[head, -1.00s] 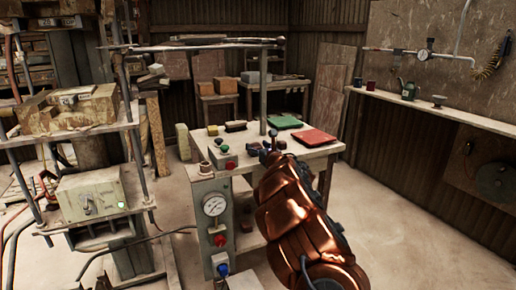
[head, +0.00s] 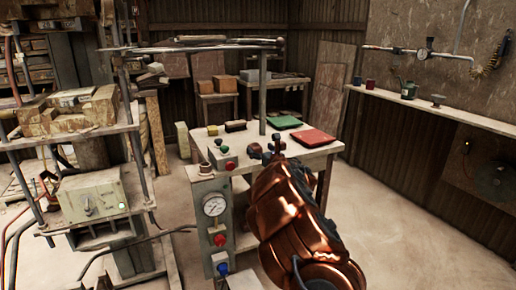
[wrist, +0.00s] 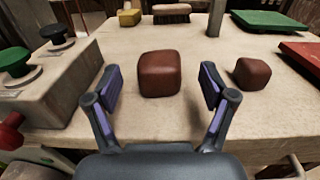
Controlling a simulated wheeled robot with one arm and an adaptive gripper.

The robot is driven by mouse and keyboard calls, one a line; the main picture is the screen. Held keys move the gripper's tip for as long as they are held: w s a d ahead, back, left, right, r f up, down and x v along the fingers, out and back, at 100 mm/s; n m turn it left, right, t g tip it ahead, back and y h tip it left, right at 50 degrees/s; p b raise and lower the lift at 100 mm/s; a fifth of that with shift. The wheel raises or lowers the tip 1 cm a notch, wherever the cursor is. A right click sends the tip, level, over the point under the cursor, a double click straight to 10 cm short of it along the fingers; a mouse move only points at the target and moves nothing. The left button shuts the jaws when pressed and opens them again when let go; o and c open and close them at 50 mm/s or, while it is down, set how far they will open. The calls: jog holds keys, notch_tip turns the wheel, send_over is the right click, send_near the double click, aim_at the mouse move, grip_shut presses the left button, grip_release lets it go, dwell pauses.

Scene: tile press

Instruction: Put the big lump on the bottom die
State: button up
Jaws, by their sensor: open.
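The big lump (wrist: 160,73) is a brown rounded block on the worktable in the wrist view. A smaller brown lump (wrist: 252,73) lies to its right. My gripper (wrist: 158,86) is open, its fingers to either side of the big lump's near part, with gaps on both sides. In the head view my gripper (head: 265,152) is over the table's near part, and the arm hides some of the tabletop. A press stands at the left of the head view; a worn yellowish block (head: 72,110) sits on its plate. I cannot tell whether this is the bottom die.
A control box (wrist: 45,80) with knobs stands left of the big lump. A yellow block (wrist: 129,17), a brush (wrist: 172,12), a green tray (wrist: 268,22) and a red tray (wrist: 305,55) lie farther back. An upright post (head: 263,105) rises from the table.

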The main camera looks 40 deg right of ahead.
jog(key=s, duration=0.1)
jog(key=s+a, duration=0.1)
jog(key=shift+s+r, duration=0.3)
jog(key=shift+r, duration=0.05)
jog(key=shift+b+v, duration=0.3)
jog(key=shift+v, duration=0.95)
